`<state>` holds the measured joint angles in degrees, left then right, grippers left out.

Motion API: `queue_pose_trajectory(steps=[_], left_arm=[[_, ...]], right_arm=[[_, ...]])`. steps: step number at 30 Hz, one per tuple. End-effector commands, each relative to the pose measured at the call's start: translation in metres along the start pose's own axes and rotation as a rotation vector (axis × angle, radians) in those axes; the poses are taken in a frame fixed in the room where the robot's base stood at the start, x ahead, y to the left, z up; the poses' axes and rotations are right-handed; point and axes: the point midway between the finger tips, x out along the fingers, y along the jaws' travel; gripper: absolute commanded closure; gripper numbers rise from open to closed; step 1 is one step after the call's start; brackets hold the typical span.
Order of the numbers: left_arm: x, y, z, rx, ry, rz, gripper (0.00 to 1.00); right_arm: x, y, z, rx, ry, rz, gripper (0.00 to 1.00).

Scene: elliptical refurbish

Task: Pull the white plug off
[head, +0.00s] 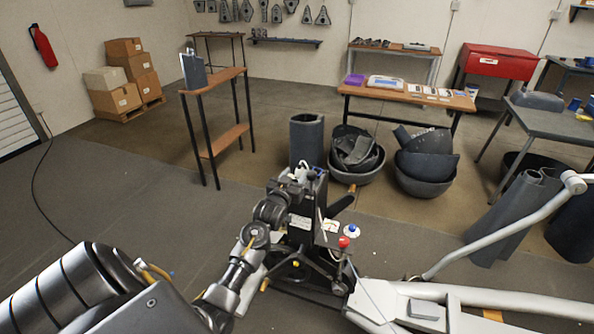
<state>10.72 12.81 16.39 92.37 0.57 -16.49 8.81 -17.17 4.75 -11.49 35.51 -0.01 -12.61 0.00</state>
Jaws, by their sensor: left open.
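A small white piece (301,171), which looks like the white plug, shows at the top of a dark machine (312,236). My left arm comes in from the lower left. Its gripper (294,178) is at the top of the machine, close beside the white piece. The gripper is open, but its fingers are small and hard to separate from the machine's dark top. I cannot tell whether they touch the white piece. The lower part of the machine is partly hidden behind my left arm. My right gripper is not in view.
The machine has a red knob (344,242) and a blue knob (352,230). A light grey frame (470,305) fills the lower right. Behind the machine stand a dark cylinder (306,139) and round bins (427,168) of scrap.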

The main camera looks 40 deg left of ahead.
Motion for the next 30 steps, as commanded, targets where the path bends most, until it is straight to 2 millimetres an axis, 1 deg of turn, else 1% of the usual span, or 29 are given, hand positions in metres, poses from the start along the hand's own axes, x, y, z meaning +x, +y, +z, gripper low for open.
queue_pose_trajectory(steps=[1, 3, 7, 11, 18, 20, 27, 29, 30], left_arm=[[0.008, 0.0, -0.002, 0.0, 0.0, 0.0, 0.55], [0.017, 0.0, -0.001, 0.0, 0.0, 0.0, 0.55], [0.028, 0.001, -0.001, -0.001, 0.0, 0.001, 0.55], [0.032, 0.001, 0.0, 0.0, 0.0, 0.001, 0.55], [0.032, 0.001, 0.0, 0.0, 0.0, 0.001, 0.55], [0.032, 0.0, 0.0, 0.0, 0.0, 0.001, 0.61], [0.032, 0.0, 0.0, 0.0, 0.0, 0.0, 0.93], [0.032, 0.0, 0.0, 0.0, 0.0, 0.0, 1.0], [0.032, 0.0, 0.0, 0.0, -0.001, 0.0, 0.82]], right_arm=[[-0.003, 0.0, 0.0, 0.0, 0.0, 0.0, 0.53], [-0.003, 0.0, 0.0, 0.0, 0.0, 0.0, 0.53], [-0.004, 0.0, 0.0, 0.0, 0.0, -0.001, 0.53], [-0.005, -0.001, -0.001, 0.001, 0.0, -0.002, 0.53], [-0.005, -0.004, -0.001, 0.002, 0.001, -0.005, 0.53], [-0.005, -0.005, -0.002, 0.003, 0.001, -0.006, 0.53], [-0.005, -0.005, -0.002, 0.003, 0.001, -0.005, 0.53], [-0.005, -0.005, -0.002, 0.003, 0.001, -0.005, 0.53], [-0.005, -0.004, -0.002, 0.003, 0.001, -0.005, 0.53]])
